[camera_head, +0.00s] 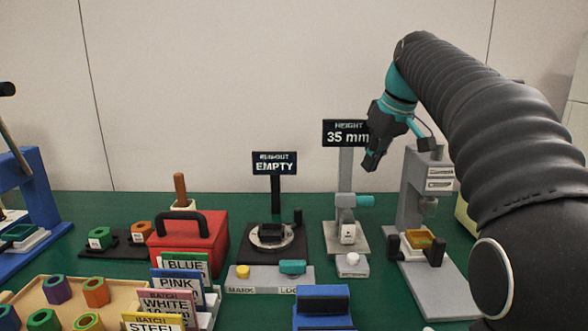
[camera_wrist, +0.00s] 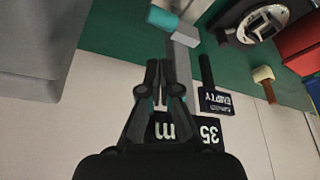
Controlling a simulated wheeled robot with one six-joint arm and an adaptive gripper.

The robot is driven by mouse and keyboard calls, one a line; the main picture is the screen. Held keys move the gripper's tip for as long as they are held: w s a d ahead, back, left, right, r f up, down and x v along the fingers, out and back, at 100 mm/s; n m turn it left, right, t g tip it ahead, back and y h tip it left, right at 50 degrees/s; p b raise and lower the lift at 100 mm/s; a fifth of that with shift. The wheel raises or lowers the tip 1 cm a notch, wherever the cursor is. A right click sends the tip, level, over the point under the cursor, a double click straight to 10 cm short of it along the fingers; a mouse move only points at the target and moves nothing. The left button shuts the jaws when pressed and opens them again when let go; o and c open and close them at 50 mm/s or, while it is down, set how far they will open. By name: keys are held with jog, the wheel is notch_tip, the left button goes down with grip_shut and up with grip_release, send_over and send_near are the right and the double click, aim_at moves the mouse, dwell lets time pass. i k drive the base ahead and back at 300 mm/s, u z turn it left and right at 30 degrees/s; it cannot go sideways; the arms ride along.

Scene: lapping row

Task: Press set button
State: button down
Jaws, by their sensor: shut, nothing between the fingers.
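A height gauge stand with a grey column (camera_head: 346,165) and a teal-handled slide (camera_head: 354,201) stands on the green bench, under a sign reading "HEIGHT 35 mm" (camera_head: 345,134). A small grey block with a round white button (camera_head: 352,259) sits at the front of its base; I see no legible label on it. My gripper (camera_head: 370,166) is shut and empty, in the air beside the sign, well above the button. In the wrist view, my gripper (camera_wrist: 158,64) shows over the sign (camera_wrist: 205,131), with the teal handle (camera_wrist: 162,17) beyond; the button is not visible there.
Left of the gauge stands a round fixture (camera_head: 271,236) with an "EMPTY" sign (camera_head: 274,163) and a front strip with a yellow button (camera_head: 243,271) and teal lever (camera_head: 292,267). A grey press-like stand (camera_head: 415,195) is on the right. A blue block (camera_head: 322,301) lies in front.

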aim_at(352, 259)
jog(key=k, duration=1)
